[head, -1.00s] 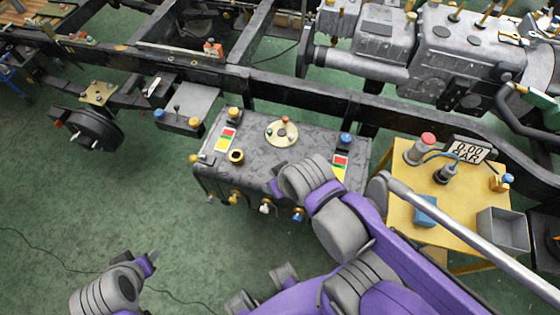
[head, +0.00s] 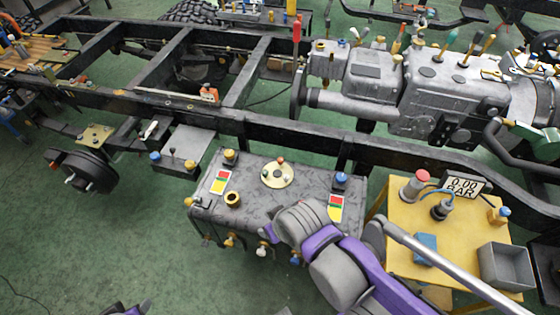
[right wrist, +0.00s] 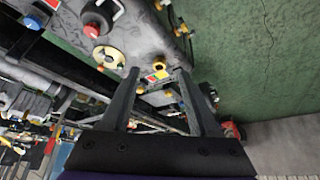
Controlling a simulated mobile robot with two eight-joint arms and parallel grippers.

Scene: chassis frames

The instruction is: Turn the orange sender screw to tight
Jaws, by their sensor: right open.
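The orange screw (head: 281,160) stands on a round cream sender plate (head: 277,175) on top of the dark grey tank (head: 262,205) in the head view. The plate also shows at upper left in the right wrist view (right wrist: 108,57). My right gripper (right wrist: 157,72) is open and empty, its two fingers apart over the tank's end with the red, yellow and green label. In the head view its wrist covers the tank's front right corner, apart from the screw, and hides the fingers. Only a bit of my left gripper (head: 138,308) shows at the bottom edge.
Blue (head: 341,179) and yellow (head: 230,156) knobs and a brass ring (head: 233,199) stand on the tank. The black chassis rail (head: 300,135) runs behind it.

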